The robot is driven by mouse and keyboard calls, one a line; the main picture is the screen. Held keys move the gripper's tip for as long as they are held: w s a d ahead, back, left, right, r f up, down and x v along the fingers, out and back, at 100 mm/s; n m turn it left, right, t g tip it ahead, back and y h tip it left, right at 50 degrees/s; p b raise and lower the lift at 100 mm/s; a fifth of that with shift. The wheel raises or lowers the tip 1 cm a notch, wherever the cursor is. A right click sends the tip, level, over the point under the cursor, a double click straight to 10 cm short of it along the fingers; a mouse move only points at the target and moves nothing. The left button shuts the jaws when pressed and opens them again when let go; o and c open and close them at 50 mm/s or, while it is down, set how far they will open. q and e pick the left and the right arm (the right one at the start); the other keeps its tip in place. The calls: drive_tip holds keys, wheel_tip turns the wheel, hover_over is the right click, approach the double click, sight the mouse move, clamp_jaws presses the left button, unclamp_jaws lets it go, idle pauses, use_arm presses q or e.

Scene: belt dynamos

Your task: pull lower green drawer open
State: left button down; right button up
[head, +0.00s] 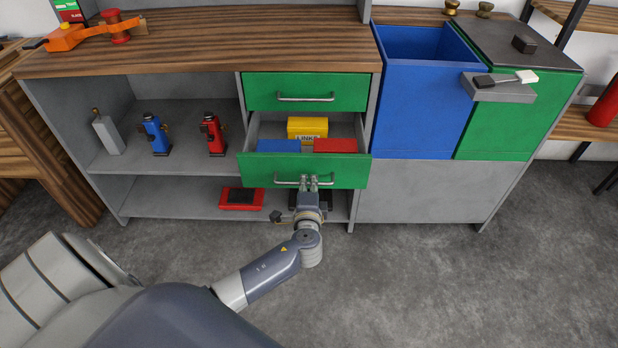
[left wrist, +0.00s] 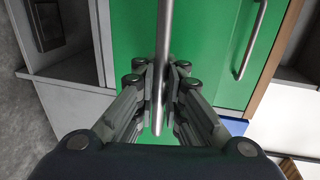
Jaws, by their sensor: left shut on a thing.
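The lower green drawer (head: 335,171) is pulled out part way from the grey cabinet. Inside it are a yellow box marked LINKS (head: 307,127), a blue box (head: 279,146) and a red box (head: 335,146). My left gripper (head: 311,181) is at the front of this drawer, shut on its metal bar handle (head: 288,181). In the left wrist view the handle (left wrist: 164,40) runs between the two fingers of the gripper (left wrist: 160,85), with the green drawer front (left wrist: 135,35) behind. My right gripper is not in view.
The upper green drawer (head: 338,92) is shut. Open shelves at left hold a blue tool (head: 155,134), a red tool (head: 212,134) and a red case (head: 241,198). A blue bin (head: 420,105) stands at right. The grey floor (head: 430,290) in front is clear.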

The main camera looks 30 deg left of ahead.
use_arm(q)
drive_tip(key=v, duration=0.3)
drive_tip(key=shift+f, duration=0.25)
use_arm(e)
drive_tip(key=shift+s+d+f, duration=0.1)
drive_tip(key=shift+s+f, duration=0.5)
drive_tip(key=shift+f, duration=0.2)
use_arm(q)
drive_tip(key=c, duration=1.7)
unclamp_jaws()
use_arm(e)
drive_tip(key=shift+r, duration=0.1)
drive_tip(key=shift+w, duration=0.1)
